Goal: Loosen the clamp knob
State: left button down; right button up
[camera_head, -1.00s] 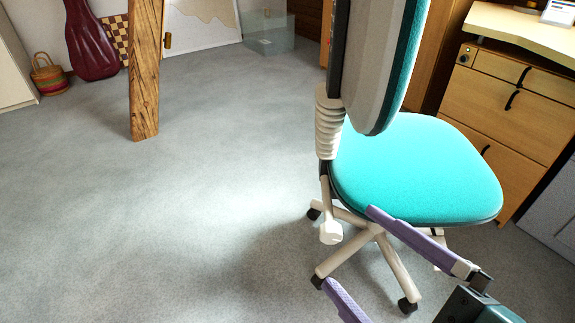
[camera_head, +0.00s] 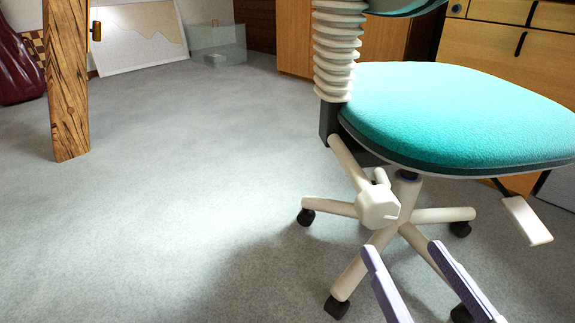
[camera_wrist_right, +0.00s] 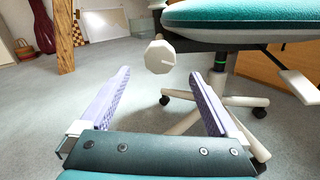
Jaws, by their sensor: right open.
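The clamp knob (camera_head: 378,206) is a pale, faceted knob below the teal chair seat (camera_head: 450,115), at the foot of the chair's back support. It also shows in the right wrist view (camera_wrist_right: 160,57), above and beyond the fingertips. My right gripper (camera_head: 402,248) is open and empty, its two purple fingers apart. It is in front of and below the knob, not touching it. In the right wrist view the fingers (camera_wrist_right: 160,75) point toward the knob, which lies between their lines. My left gripper is not in view.
The chair's pale star base (camera_head: 350,277) with black casters spreads under the seat. A pale lever (camera_head: 527,220) sticks out at the right. A timber post (camera_head: 68,85) stands at the left. A glass tank (camera_head: 217,45) is at the back. The grey floor left of the chair is clear.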

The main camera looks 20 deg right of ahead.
aim_at(383, 216)
jog(key=b+x, duration=0.2)
jog(key=x, duration=0.6)
jog(key=shift+w, duration=0.25)
jog(key=c, duration=1.4)
